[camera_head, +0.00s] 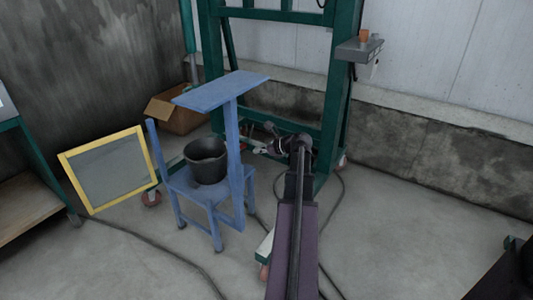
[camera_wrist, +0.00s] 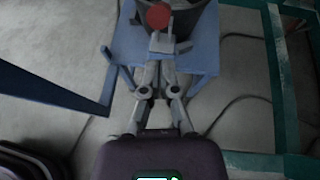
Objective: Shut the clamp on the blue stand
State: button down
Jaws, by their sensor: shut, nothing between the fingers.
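The blue stand (camera_head: 233,140) stands mid-floor in the head view, with a flat board on its upright and a black bucket (camera_head: 207,162) on its seat. In the wrist view the blue stand (camera_wrist: 204,55) is at the top, with part of the bucket (camera_wrist: 205,18). A small grey piece (camera_wrist: 162,43) with a round red end (camera_wrist: 158,15) shows at the stand's near edge; it looks like the clamp, but whether it is open is unclear. My gripper (camera_wrist: 158,66) is shut and empty, its fingertips just below the grey piece; contact cannot be told.
A green frame (camera_head: 328,110) stands behind, right of the blue stand. A yellow-framed panel (camera_head: 107,170) leans at the left, and a cardboard box (camera_head: 178,112) lies behind. Cables (camera_head: 170,250) run across the floor. Open floor lies at the front left.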

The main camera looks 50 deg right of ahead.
jog(key=shift+w+a+r, duration=0.15)
jog(key=shift+w+r, duration=0.1)
jog(key=shift+w, duration=0.3)
jog(key=shift+w+a+r, duration=0.15)
jog(key=shift+w+r, duration=0.05)
jog(key=shift+w, duration=0.35)
jog(key=shift+w+a+r+p, duration=0.1)
jog(key=shift+p, duration=0.3)
jog(key=shift+w+r+p, duration=0.1)
jog(key=shift+r+p, duration=0.05)
jog(key=shift+p, duration=0.25)
